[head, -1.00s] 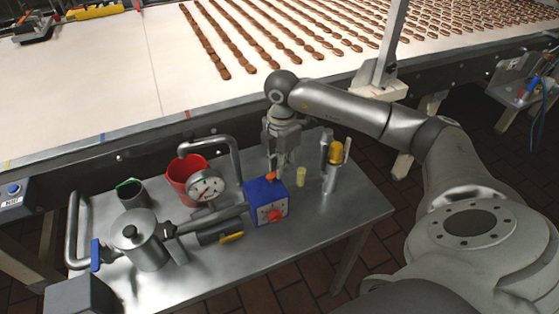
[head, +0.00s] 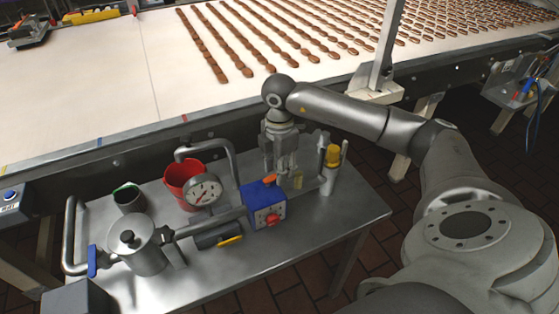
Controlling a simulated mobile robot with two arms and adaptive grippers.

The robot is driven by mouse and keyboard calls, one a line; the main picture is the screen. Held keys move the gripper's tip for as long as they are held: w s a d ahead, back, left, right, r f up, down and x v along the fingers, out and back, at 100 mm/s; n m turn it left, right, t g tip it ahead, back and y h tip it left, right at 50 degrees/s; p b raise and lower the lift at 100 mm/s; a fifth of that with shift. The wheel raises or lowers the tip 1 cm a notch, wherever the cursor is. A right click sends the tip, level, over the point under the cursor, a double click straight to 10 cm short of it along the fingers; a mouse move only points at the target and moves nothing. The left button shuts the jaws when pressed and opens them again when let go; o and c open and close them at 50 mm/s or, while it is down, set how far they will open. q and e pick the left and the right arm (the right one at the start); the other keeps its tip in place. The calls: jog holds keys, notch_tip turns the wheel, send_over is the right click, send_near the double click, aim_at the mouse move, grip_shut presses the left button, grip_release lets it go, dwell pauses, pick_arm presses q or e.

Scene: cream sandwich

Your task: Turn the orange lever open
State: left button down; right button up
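The orange lever (head: 269,180) sits on top of the blue box (head: 263,205), which has a red knob (head: 272,220) on its front. The lever lies at a slant and is partly covered by my gripper. My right gripper (head: 284,176) points down just behind and to the right of the lever. Its fingers look spread apart with nothing between them. I cannot tell whether a finger touches the lever. My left gripper is not in view.
A pressure gauge (head: 204,190), a red cup (head: 181,181) and a metal pot (head: 142,250) stand left of the box on the steel table (head: 330,225). The conveyor lies behind.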

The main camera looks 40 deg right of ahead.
notch_tip(320, 180, up, 12)
dwell(0.6)
dwell(0.5)
